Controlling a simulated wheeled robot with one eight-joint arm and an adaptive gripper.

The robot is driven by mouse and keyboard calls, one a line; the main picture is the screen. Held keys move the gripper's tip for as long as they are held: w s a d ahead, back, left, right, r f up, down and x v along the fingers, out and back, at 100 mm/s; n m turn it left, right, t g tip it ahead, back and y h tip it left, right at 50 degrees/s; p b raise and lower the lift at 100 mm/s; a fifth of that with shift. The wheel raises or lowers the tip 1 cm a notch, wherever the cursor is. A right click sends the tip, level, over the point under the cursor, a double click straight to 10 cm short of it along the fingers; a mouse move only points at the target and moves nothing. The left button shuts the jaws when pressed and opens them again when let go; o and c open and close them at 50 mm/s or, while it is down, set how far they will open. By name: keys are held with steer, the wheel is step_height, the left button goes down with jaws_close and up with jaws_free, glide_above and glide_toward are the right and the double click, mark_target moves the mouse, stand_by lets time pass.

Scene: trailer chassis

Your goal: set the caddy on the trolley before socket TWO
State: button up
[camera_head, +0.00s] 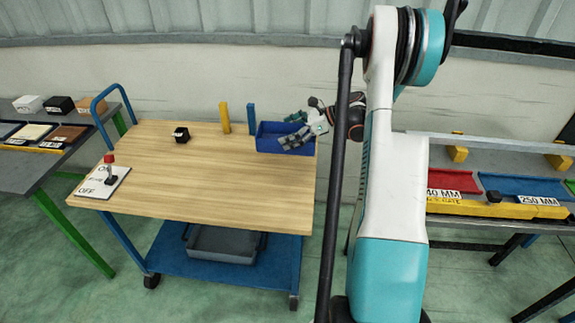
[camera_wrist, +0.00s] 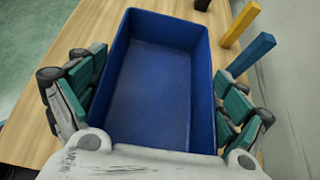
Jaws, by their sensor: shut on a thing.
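The caddy, taken to be the open blue bin (camera_head: 267,144), is at the back right corner of the wooden-topped trolley (camera_head: 205,170). I cannot tell whether it rests on the top or is slightly above it. My gripper (camera_head: 297,138) reaches it from the right. In the wrist view the bin (camera_wrist: 150,75) looks empty and upright, and my gripper (camera_wrist: 160,98) has a finger against each long side wall, shut on it. No label reading TWO is legible in either view.
A black cube (camera_head: 181,134) and an ON/OFF switch board (camera_head: 104,182) are on the top. Its middle is clear. Benches stand left (camera_head: 45,165) and right (camera_head: 480,212).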

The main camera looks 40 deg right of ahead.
step_height(320, 180, down, 12)
steer(key=b, duration=0.3)
steer(key=shift+a+f, duration=0.1)
steer(key=shift+f, duration=0.1)
steer(key=o, duration=0.9)
steer(key=shift+o, duration=0.2)
steer(key=shift+s+d+r, duration=0.15)
steer(key=shift+d+r, duration=0.05)
steer(key=p+v, duration=0.3)
steer(key=v, duration=0.8)
steer(key=shift+s, duration=0.2)
steer(key=shift+d, duration=0.1)
